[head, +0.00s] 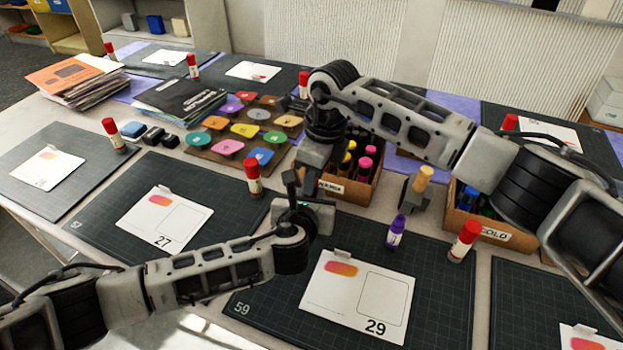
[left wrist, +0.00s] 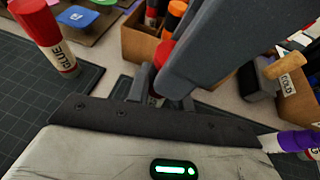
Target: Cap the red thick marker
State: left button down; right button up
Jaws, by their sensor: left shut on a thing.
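My left gripper (head: 297,190) is at the middle of the table, low over the mat between the cards. In the left wrist view its fingers (left wrist: 162,92) are shut on a narrow thing, apparently the red marker, mostly hidden between them. A red part (left wrist: 162,54) shows just above the fingers, beside a large grey part of my right gripper (left wrist: 210,60). In the head view my right gripper (head: 312,172) reaches down from above, close against the left one. Its fingertips are hidden, so its hold is unclear. I cannot tell whether cap and marker touch.
A crate of warm-coloured markers (head: 352,190) is just right of the grippers. Glue sticks (head: 253,178) (head: 464,242) and a purple marker (head: 396,235) stand upright nearby.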

pick_arm(q)
jog(key=shift+a+f, duration=0.2)
jog(key=shift+a, duration=0.1)
pick_arm(e)
jog(key=shift+s+a+r, duration=0.15)
jog(key=shift+a+r, duration=0.2)
jog(key=shift+r, duration=0.25)
pick_arm(q)
jog(key=shift+s+d, duration=0.1)
jog(key=shift+d, duration=0.05)
pick_arm(e)
jog(key=shift+d, duration=0.15)
jog(key=c, duration=0.3)
jog(key=shift+c, duration=0.2)
jog(key=shift+w+f, duration=0.2)
jog(key=shift+f, duration=0.05)
jog(key=shift+f, duration=0.35)
jog(key=shift+r, duration=0.1)
